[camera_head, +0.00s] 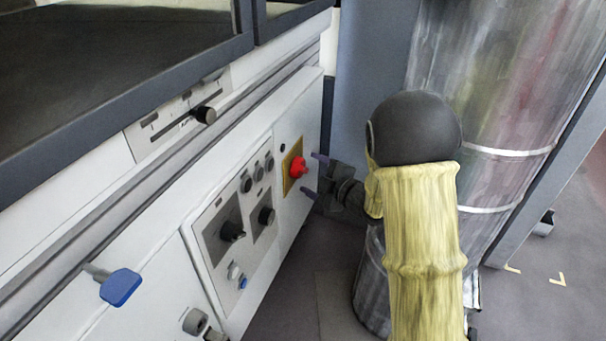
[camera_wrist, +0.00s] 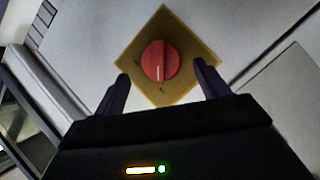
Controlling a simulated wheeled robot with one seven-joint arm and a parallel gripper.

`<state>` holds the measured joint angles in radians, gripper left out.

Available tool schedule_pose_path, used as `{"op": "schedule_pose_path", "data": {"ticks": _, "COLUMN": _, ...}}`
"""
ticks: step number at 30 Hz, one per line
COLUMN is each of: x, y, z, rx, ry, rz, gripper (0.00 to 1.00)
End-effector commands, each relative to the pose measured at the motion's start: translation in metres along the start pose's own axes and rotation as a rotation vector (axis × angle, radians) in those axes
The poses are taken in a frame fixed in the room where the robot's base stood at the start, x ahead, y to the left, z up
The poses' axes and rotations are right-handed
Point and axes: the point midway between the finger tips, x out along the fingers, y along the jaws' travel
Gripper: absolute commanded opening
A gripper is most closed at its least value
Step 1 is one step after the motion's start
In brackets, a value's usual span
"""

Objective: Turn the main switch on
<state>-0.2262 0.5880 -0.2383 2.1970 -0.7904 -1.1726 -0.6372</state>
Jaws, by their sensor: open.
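The main switch is a red rotary knob (camera_head: 299,167) on a yellow square plate (camera_head: 288,181) at the right end of the white control panel. In the wrist view the red knob (camera_wrist: 160,62) has a white mark pointing towards the bottom of the picture. The yellow plate (camera_wrist: 160,22) appears there as a diamond. My gripper (camera_head: 312,174) is open and faces the knob. Its two dark fingers (camera_wrist: 162,85) stand apart to either side of the knob, with visible space between them and it. I cannot see contact with the knob.
Left of the switch, a grey control plate (camera_head: 218,255) carries black knobs and small buttons. A blue-handled lever (camera_head: 121,287) sticks out at lower left, and a slider knob (camera_head: 204,115) sits above. A large metal cylinder (camera_head: 505,110) stands close behind my arm.

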Motion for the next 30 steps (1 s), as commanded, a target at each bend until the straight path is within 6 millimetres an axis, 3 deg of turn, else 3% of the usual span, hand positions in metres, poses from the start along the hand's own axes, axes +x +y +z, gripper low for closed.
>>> {"op": "schedule_pose_path", "data": {"ticks": 6, "x": 0.03, "y": -0.003, "z": -0.002, "rx": -0.001, "ry": 0.005, "rz": -0.003, "gripper": 0.74}}
{"op": "schedule_pose_path", "data": {"ticks": 16, "x": 0.034, "y": -0.001, "z": -0.002, "rx": 0.001, "ry": 0.003, "rz": -0.002, "gripper": 0.74}}
{"op": "schedule_pose_path", "data": {"ticks": 23, "x": 0.034, "y": -0.001, "z": -0.001, "rx": 0.001, "ry": 0.002, "rz": -0.001, "gripper": 0.31}}
{"op": "schedule_pose_path", "data": {"ticks": 30, "x": 0.033, "y": 0.001, "z": -0.001, "rx": 0.006, "ry": 0.001, "rz": -0.002, "gripper": 0.3}}
